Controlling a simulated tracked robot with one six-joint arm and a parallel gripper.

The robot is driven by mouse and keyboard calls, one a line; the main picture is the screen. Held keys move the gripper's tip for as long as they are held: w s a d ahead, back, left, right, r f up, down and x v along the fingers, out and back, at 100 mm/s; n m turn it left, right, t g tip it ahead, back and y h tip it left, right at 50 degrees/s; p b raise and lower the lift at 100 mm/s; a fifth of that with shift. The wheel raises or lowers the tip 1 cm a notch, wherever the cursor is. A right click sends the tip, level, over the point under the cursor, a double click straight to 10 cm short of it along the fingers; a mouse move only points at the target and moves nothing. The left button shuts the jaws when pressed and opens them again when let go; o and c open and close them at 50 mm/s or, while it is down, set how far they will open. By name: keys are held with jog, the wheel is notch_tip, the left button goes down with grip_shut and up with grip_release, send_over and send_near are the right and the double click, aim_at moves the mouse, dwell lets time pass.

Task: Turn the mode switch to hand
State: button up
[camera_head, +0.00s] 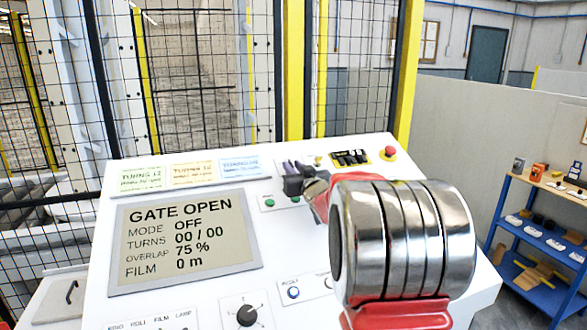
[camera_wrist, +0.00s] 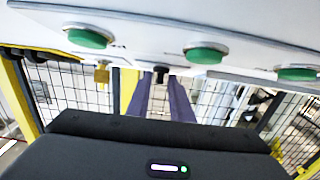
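The white console's screen (camera_head: 185,240) reads GATE OPEN, MODE OFF, TURNS 00/00, OVERLAP 75 %, FILM 0 m. My gripper (camera_head: 291,166) is over the upper right part of the console, its purple fingers toward the panel. In the wrist view my gripper (camera_wrist: 155,78) is open, with its two fingers apart. A small black knob (camera_wrist: 160,76), perhaps the mode switch, shows between the fingertips with gaps at both sides. I cannot read its label or its setting. In the head view my gripper and arm hide that spot.
Green buttons (camera_wrist: 90,38) stand close by on the panel, and a brass-coloured piece (camera_wrist: 102,74) beside the left finger. A red stop button (camera_head: 389,152) and black switches on a yellow plate (camera_head: 351,158) lie right of my gripper. A dial (camera_head: 246,315) sits lower. Mesh fence stands behind.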

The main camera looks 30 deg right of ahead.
grip_shut()
jog(key=shift+d+n+y, duration=0.2)
jog(key=shift+n+y, duration=0.7)
jog(key=shift+d+n+y, duration=0.2)
jog(key=shift+n+y, duration=1)
jog(key=shift+y, duration=0.1)
jog(key=shift+d+n+y, duration=0.2)
jog(key=shift+n+y, duration=1)
jog(key=shift+y, duration=0.1)
jog(key=shift+w+d+r+n+g+y, duration=0.15)
jog(key=shift+n+g+y, duration=0.4)
jog(key=shift+n+y, duration=0.65)
jog(key=shift+s+d+f+n+g+y, duration=0.15)
jog(key=shift+n+g+y, duration=0.4)
jog(key=shift+n+y, duration=0.6)
jog(key=shift+w+r+n+y, duration=0.1)
jog(key=shift+r+n+y, duration=0.05)
jog(key=shift+n+y, duration=0.1)
jog(key=o, duration=0.5)
grip_release()
jog(key=shift+o, duration=0.2)
